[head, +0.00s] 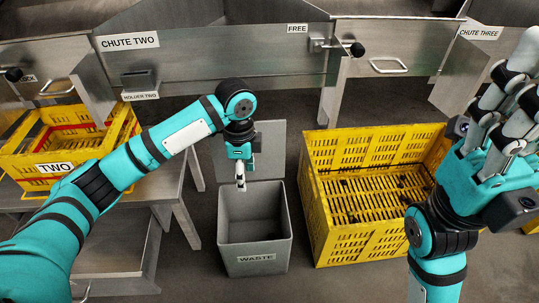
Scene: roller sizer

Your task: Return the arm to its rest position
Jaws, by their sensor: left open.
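My left arm reaches in from the left, and its gripper (241,180) hangs pointing down above the back part of the grey waste bin (255,244). The left gripper is open, with nothing seen between its fingers. The bin is labelled WASTE, and the part of its inside that shows looks empty. My right gripper (521,90) is raised at the right edge of the view, its fingers pointing up.
A large yellow crate (345,245) with small dark bits in it stands right of the bin. A yellow crate labelled TWO (55,187) sits on a grey stand at left. Metal chutes (225,65) with handles run along the back. Grey floor shows between bin and stand.

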